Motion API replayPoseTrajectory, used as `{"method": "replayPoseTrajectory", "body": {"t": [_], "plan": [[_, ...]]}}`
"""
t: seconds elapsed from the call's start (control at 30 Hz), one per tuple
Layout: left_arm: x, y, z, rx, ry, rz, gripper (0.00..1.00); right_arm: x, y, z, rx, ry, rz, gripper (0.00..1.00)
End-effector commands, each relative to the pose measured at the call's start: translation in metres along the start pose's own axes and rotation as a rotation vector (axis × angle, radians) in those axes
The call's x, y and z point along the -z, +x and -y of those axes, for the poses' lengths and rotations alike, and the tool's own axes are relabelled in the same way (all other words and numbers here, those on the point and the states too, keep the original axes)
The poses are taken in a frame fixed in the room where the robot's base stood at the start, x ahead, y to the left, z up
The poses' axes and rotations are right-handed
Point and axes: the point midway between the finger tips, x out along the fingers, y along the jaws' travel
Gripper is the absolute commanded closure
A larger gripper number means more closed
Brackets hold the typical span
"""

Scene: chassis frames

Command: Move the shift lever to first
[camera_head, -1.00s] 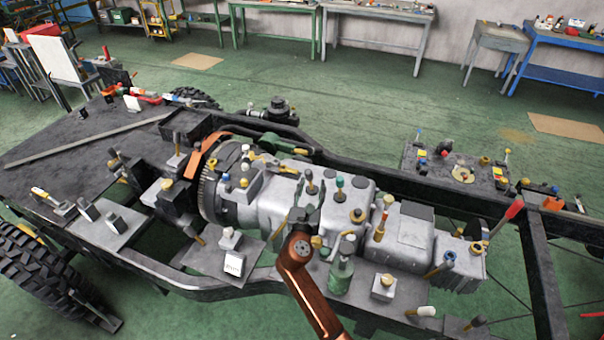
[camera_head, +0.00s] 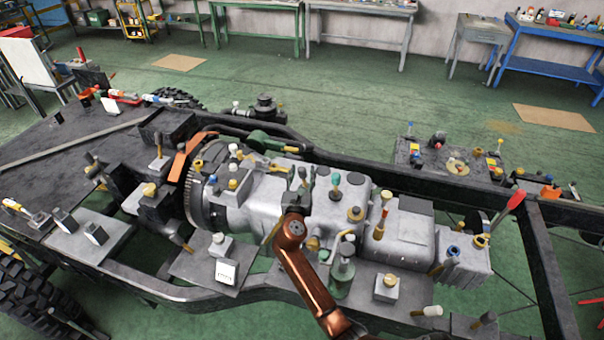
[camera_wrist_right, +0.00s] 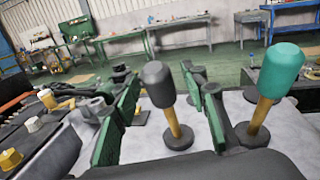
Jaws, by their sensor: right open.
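Two upright levers stand on top of the silver gearbox (camera_head: 323,207). One has a black knob (camera_wrist_right: 158,84) on a yellow shaft, and the other has a teal knob (camera_wrist_right: 280,70) on a yellow shaft. I cannot tell from a label which is the shift lever. My right gripper (camera_head: 297,197) is over the gearbox, beside the teal knob (camera_head: 335,179). In the right wrist view its green fingers (camera_wrist_right: 165,108) are open, with the black-knobbed lever showing between them; contact is not visible. The teal lever is outside the right finger. My left gripper is not in view.
Dark frame rails (camera_head: 440,187) surround the gearbox. Workbenches are far behind.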

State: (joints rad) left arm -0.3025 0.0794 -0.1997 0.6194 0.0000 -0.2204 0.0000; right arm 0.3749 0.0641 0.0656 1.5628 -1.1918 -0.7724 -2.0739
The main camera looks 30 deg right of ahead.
Motion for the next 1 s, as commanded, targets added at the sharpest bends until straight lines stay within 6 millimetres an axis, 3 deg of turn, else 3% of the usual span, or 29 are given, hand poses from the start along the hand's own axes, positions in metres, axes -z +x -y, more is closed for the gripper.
{"method": "replayPoseTrajectory", "body": {"t": [0.27,0.87,1.0], "plan": [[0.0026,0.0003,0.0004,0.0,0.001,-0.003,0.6,-0.0003,0.0024,-0.0001,0.0,0.001,0.0,0.6],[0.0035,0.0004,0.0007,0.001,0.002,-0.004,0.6,0.0001,0.0021,0.0,0.0,0.001,-0.001,1.0],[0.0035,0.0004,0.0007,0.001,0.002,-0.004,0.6,0.0002,0.0021,0.0,0.0,0.001,-0.001,1.0]]}}
